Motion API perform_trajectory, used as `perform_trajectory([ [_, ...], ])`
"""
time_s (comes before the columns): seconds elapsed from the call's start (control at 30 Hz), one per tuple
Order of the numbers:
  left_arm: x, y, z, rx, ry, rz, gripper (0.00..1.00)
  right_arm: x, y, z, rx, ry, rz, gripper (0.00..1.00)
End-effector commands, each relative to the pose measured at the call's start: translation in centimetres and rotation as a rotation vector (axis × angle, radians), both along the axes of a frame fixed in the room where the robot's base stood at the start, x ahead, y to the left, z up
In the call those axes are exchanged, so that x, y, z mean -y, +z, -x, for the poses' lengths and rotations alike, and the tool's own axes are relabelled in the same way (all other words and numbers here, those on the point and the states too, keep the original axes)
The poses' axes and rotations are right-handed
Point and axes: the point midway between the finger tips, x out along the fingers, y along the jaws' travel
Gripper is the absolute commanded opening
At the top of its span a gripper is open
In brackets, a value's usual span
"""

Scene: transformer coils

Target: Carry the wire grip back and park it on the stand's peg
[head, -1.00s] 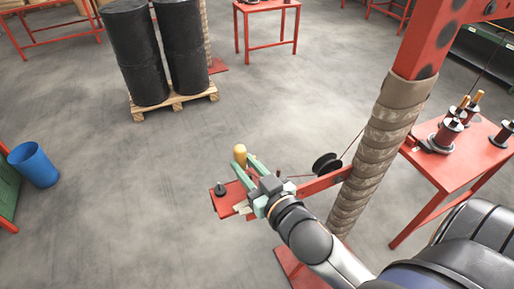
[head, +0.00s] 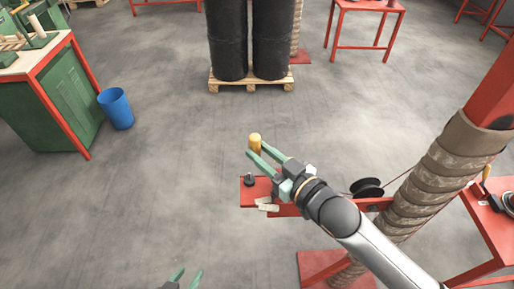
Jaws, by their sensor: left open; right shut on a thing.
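The wire grip (head: 255,142) shows as a yellow-orange handle between the green fingers of my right gripper (head: 257,153), which is shut on it. The rest of the grip is hidden. It appears above the stand's small red plate (head: 249,195); the exact height gap is hard to tell. A short dark peg-like piece (head: 250,180) stands on that plate, just below the handle in the picture. The stand's post (head: 432,180) is red and wrapped in brown cloth. My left gripper (head: 187,276) is open and empty at the bottom edge, only its fingertips showing.
A black reel (head: 367,188) sits on the stand's red arm, with a thin line running from it. A red table (head: 488,225) is at right. A green workbench (head: 50,105), a blue bin (head: 116,108) and drums on a pallet (head: 250,84) stand farther off.

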Motion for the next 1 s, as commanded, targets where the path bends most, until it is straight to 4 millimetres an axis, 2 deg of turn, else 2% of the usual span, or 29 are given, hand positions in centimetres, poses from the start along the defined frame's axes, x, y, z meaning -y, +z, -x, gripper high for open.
perform_trajectory([
  [0.13,0.0,0.3,0.0,0.0,0.0,0.0,0.5,-1.2,0.0,-0.7,0.005,0.065,-0.002,0.0],
  [0.37,0.0,-0.6,0.0,0.0,0.001,-0.001,0.5,-1.5,-1.0,-0.7,0.004,0.079,-0.007,0.0],
  [0.77,0.0,-5.6,0.0,0.0,0.001,-0.001,0.5,-1.4,-5.8,-0.7,0.002,0.077,-0.004,0.0],
  [0.83,-0.1,-5.1,0.1,-0.005,0.0,-0.002,0.5,-1.4,-5.0,-0.7,0.003,0.077,-0.004,0.0],
  [1.0,0.0,-4.6,0.0,0.0,0.001,-0.001,0.5,-1.3,-5.3,-0.6,0.001,0.076,-0.004,0.0],
])
